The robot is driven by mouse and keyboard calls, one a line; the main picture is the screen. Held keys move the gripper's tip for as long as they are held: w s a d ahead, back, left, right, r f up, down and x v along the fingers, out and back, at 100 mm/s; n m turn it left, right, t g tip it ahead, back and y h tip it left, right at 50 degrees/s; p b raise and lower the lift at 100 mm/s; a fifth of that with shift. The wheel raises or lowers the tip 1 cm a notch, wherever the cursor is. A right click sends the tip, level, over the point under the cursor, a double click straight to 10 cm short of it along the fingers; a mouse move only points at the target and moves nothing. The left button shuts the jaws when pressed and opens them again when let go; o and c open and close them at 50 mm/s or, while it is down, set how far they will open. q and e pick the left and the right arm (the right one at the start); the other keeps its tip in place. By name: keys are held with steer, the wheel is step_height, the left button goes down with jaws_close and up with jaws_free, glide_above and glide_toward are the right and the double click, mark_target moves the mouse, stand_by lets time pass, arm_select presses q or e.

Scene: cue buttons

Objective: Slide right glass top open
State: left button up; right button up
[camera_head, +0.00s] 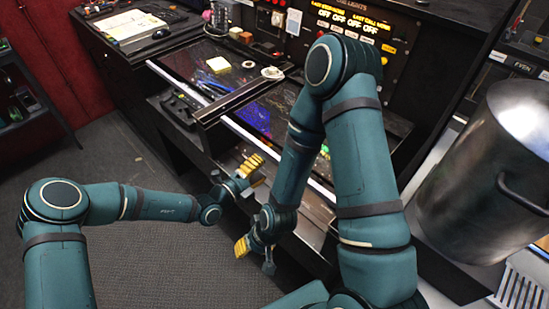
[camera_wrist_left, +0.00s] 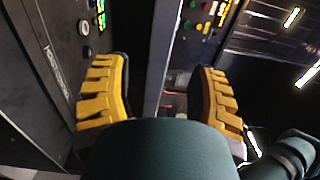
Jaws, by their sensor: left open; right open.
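The right glass top (camera_head: 263,113) is a dark, reflective panel in the console, right of a dark divider bar (camera_head: 240,101). My right arm covers part of it, and I cannot tell whether it is displaced. My left gripper (camera_head: 250,168) has yellow fingers and is near the console's front edge, below the white front strip. In the left wrist view its two fingers (camera_wrist_left: 160,95) stand apart with nothing between them. My right gripper (camera_head: 245,246) is open, lower, in front of the console over the floor area, apart from the glass.
Behind stands a control panel (camera_head: 350,30) with lit labels and buttons. A large metal pot (camera_head: 490,170) stands at the right. Grey floor (camera_head: 150,260) lies open at the lower left.

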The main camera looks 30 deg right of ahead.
mark_target(272, 159)
arm_select(q)
steer(key=x, duration=0.6)
steer(key=shift+w+d+b, duration=0.1)
steer(key=shift+d+b, duration=0.1)
steer(key=shift+b, duration=0.15)
jaws_close()
